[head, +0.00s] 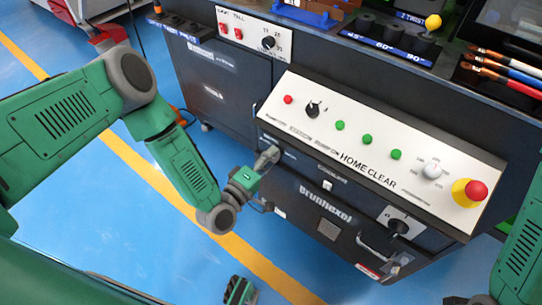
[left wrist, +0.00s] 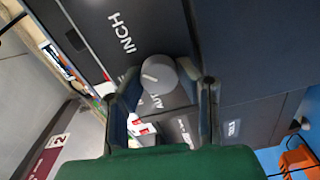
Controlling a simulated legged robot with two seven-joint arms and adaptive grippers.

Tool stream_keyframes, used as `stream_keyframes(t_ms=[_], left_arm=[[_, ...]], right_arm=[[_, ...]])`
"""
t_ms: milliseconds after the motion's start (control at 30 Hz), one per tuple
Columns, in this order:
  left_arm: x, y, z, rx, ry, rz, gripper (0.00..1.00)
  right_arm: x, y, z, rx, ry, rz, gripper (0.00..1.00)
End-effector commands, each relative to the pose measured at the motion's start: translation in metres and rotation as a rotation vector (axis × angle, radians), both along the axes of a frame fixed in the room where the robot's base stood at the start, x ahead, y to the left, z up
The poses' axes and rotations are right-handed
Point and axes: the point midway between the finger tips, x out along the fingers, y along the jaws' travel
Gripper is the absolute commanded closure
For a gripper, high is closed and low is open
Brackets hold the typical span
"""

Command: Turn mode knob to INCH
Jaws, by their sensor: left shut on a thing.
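The mode knob (left wrist: 159,74) is a round grey knob with a pale pointer line, on a dark panel in the left wrist view. The word INCH (left wrist: 121,33) is printed above and left of it, and a partly hidden AUT... label below left. The pointer line lies toward the left, between the two labels. My left gripper (left wrist: 166,87) is shut on the knob, one finger on each side. In the head view my left gripper (head: 265,162) is at the front panel's upper left, and the fingers largely hide the knob.
A sloped white control panel (head: 350,150) with buttons and a red emergency stop (head: 476,191) lies just above and right of the left gripper. A black rotary switch (head: 398,227) and a handle (head: 371,246) stick out lower right. Blue floor is free at left.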

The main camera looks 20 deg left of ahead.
Motion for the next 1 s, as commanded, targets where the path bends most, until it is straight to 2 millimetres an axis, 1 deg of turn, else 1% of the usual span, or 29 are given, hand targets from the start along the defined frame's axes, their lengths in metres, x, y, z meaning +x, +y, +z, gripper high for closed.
stream_keyframes(t_ms=[33,67,100,1000], left_arm=[[-0.005,0.000,-0.007,0.007,0.019,-0.007,0.64],[-0.005,0.000,-0.007,0.007,0.019,-0.007,0.53],[-0.005,0.000,-0.006,0.006,0.018,-0.007,0.51],[0.004,0.001,0.005,-0.002,-0.013,0.005,0.51]], right_arm=[[0.000,0.000,0.000,0.000,0.000,0.000,1.00],[0.000,0.000,0.000,0.000,0.000,0.000,1.00],[0.000,0.000,0.000,0.000,0.000,0.000,1.00],[0.000,0.000,0.000,0.000,0.000,0.000,1.00]])
